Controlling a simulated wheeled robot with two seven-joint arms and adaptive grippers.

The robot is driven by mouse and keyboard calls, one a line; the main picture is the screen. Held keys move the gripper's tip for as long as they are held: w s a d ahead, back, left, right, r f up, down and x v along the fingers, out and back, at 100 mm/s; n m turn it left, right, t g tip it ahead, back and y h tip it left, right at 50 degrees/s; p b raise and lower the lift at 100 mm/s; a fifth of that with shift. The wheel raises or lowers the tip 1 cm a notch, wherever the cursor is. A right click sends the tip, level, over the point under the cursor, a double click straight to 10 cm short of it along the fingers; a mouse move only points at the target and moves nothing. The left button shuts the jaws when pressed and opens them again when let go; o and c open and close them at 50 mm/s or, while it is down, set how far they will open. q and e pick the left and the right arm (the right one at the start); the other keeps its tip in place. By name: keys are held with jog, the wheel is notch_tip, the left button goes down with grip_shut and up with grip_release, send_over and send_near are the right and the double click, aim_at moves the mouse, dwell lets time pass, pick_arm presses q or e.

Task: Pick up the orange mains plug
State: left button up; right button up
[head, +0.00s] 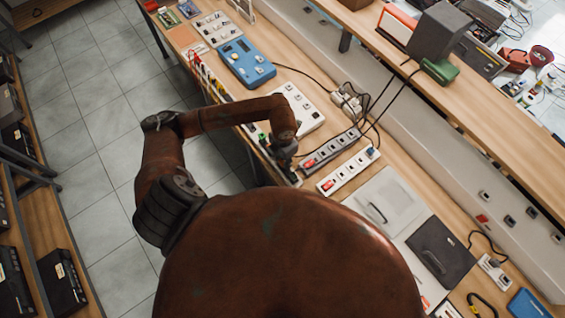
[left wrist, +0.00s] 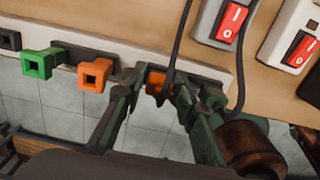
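In the left wrist view, an orange plug-like block (left wrist: 157,84) sits at the bench's front edge, between the fingertips of my left gripper (left wrist: 168,92). The fingers stand apart, with a visible gap on either side of the block; I cannot tell whether either touches it. A second, brighter orange block (left wrist: 95,74) with a square hole is just left of the fingers. I cannot tell for sure which one is the mains plug. In the head view, my left gripper (head: 286,158) is at the bench's front edge, and the orange blocks are mostly hidden by it. My right gripper does not show.
A green block (left wrist: 37,65) is left of the orange ones. Dark cables hang close to the gripper. Power strips with red switches (head: 332,149) (head: 348,169) lie just beyond it. A blue device (head: 246,62) is farther along the bench (head: 300,50). Tiled floor lies below the edge.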

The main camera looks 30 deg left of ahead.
pick_arm(q)
grip_shut()
jog(key=shift+r, duration=0.1)
